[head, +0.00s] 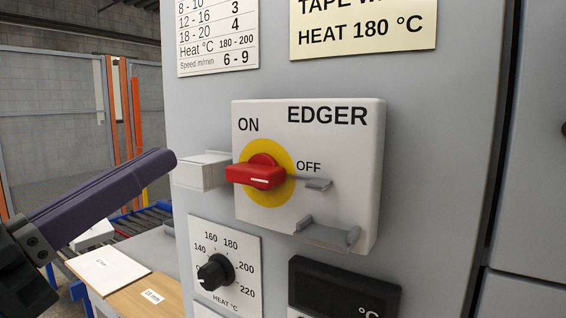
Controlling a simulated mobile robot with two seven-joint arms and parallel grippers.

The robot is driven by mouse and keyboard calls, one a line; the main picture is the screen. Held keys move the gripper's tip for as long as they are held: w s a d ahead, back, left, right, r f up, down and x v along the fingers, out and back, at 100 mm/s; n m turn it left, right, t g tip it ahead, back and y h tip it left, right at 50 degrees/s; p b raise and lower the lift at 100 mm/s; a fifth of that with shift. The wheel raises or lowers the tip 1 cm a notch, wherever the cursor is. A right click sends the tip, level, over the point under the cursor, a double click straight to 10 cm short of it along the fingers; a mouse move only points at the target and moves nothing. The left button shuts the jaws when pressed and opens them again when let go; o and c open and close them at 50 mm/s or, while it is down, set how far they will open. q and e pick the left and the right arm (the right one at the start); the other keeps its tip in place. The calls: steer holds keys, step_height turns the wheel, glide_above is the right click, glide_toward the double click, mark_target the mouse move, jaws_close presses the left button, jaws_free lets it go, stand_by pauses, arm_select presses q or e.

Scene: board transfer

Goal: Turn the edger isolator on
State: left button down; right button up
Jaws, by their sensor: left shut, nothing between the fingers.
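The edger isolator is a pale box (361,150) on a grey cabinet front, lettered EDGER, with ON at upper left and OFF to the right of the dial. Its red handle (250,174) lies about level across a yellow disc (277,195), with a short white line on its front face. I cannot tell for certain which label the handle points to. My left gripper (166,160) comes in from the left with its long purple fingers shut and empty. Its tips are left of the handle and look apart from it. My right gripper is not in view.
A pale block (201,171) juts out left of the isolator, between fingertips and handle in the picture. Small grey brackets (329,235) stick out at the box's lower right. A black heat knob (215,272) and a dark display (343,287) sit below. Boards (107,271) lie lower left.

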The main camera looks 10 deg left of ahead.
arm_select(q)
step_height(320, 180, up, 4)
steer(key=p, duration=0.4)
glide_above(255, 175)
steer(key=a, duration=0.3)
steer(key=shift+f, duration=0.15)
step_height(255, 175, down, 3)
steer(key=shift+f+b, duration=0.1)
steer(key=shift+b, duration=0.2)
steer(key=shift+f, duration=0.65)
